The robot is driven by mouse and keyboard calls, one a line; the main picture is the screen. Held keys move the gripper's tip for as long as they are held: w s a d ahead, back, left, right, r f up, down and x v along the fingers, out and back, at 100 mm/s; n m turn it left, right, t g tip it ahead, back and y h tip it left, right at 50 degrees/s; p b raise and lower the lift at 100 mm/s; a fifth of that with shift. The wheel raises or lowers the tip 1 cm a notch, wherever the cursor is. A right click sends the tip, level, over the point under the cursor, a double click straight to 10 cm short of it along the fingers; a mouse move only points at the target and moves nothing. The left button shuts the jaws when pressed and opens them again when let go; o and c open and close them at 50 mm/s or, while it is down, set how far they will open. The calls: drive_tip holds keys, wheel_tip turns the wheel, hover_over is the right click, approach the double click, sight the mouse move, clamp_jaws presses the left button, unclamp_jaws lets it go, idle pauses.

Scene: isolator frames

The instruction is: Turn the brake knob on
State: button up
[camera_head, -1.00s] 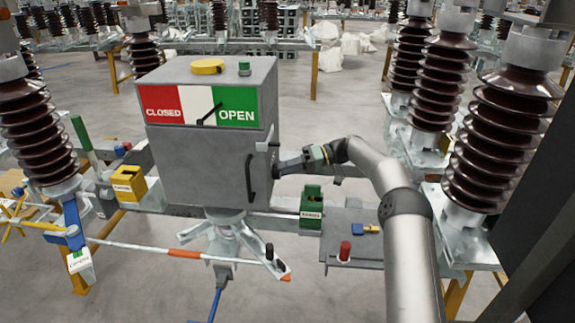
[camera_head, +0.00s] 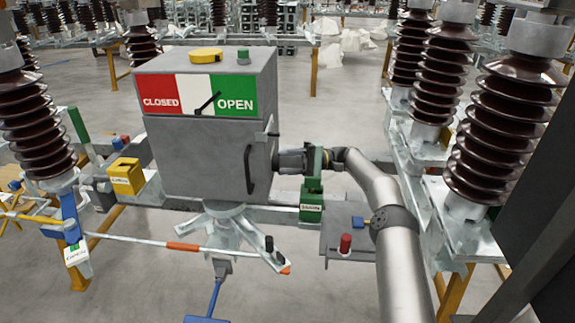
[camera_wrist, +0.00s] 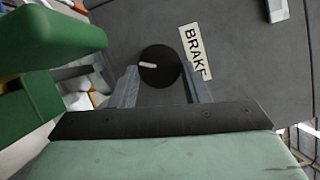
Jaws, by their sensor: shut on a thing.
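The brake knob (camera_wrist: 158,66) is a round black knob with a short white mark, on a grey panel beside the white BRAKE label (camera_wrist: 195,52). In the wrist view the white mark lies nearly level across the picture. My gripper (camera_wrist: 161,82) has one finger on each side of the knob and is shut on it. In the head view my gripper (camera_head: 283,161) is at the right side of the grey control box (camera_head: 205,160); the knob itself is hidden there.
A green block (camera_head: 311,206) stands just below my wrist and shows close at left in the wrist view (camera_wrist: 50,35). A black handle (camera_head: 249,170) is on the box front. A red knob (camera_head: 345,244) and brown insulators (camera_head: 490,135) are at right.

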drive_tip(key=shift+f+m+y, duration=0.1)
drive_tip(key=shift+m+y, duration=0.2)
drive_tip(key=shift+m, duration=0.3)
drive_tip(key=o, duration=1)
